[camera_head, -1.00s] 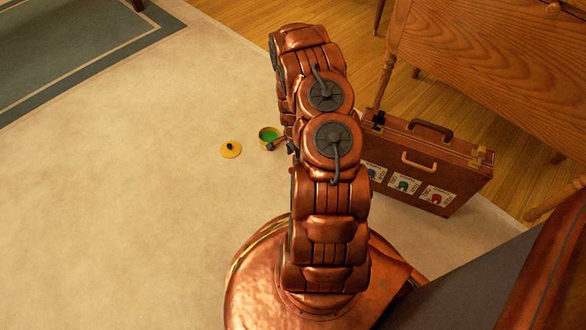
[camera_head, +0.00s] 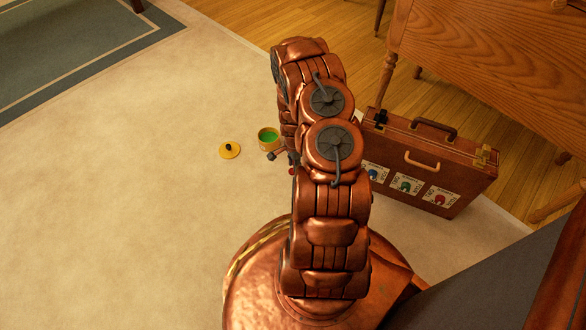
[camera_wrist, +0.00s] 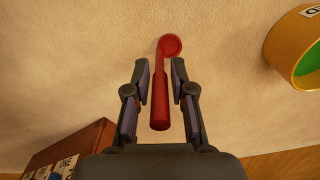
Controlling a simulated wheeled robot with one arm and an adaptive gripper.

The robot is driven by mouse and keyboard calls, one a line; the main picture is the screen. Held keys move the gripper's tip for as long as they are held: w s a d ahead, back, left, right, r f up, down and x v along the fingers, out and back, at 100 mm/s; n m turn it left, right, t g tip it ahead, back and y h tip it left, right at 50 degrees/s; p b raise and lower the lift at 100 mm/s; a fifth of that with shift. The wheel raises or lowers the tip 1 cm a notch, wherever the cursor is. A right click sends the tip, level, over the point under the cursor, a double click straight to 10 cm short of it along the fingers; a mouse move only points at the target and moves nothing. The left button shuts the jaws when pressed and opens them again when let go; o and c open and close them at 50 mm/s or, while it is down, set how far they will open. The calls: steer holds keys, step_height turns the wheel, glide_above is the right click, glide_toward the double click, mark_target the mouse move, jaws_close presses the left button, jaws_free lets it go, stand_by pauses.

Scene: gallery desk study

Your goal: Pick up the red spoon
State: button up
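The red spoon (camera_wrist: 160,98) lies on the pale carpet in the wrist view, its round bowl at the far end and its handle toward me. My gripper (camera_wrist: 159,66) is open, with one finger on each side of the handle and a visible gap to both. I cannot tell how far the fingertips are above the carpet. In the head view a small red bit (camera_head: 292,171), likely the spoon, shows beside my arm; the rest is hidden. My gripper (camera_head: 278,156) is mostly hidden there too.
A yellow pot (camera_head: 268,141) with green inside stands close to my gripper; it also shows in the wrist view (camera_wrist: 284,50). A yellow lid (camera_head: 229,151) lies left of it. A brown case (camera_head: 450,180) stands on the right. The carpet on the left is clear.

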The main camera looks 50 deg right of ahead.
jaws_close()
